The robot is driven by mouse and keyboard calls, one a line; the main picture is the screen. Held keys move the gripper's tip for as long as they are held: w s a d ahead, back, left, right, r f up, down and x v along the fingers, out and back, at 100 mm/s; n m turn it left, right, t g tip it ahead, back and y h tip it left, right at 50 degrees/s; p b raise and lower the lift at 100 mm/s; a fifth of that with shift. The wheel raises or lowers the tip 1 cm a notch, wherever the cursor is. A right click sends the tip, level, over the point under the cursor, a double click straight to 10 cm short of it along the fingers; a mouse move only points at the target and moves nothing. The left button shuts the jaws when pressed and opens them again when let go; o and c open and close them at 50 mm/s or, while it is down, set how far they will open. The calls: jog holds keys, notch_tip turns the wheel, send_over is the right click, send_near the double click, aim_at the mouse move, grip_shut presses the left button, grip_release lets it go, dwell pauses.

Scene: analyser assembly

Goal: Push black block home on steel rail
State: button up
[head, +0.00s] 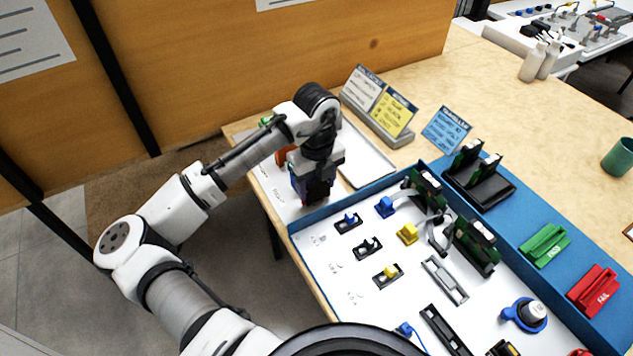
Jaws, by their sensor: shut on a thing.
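My gripper (315,192) points down at the table's left edge, just left of the blue-rimmed tray. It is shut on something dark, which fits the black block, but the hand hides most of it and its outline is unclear. A little red and blue shows around the fingers. I cannot make out a steel rail under the gripper, nor whether the held thing touches one. A grey metal bar-like part (445,280) lies in the middle of the tray, apart from the gripper.
Sign cards (380,103) stand behind my gripper, near a white tray (366,153).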

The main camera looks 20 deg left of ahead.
jog(key=shift+f, duration=0.45)
dwell(0.3)
jog(key=o, duration=1.4)
jog(key=shift+r+p, duration=2.5)
jog(key=shift+r, duration=1.1)
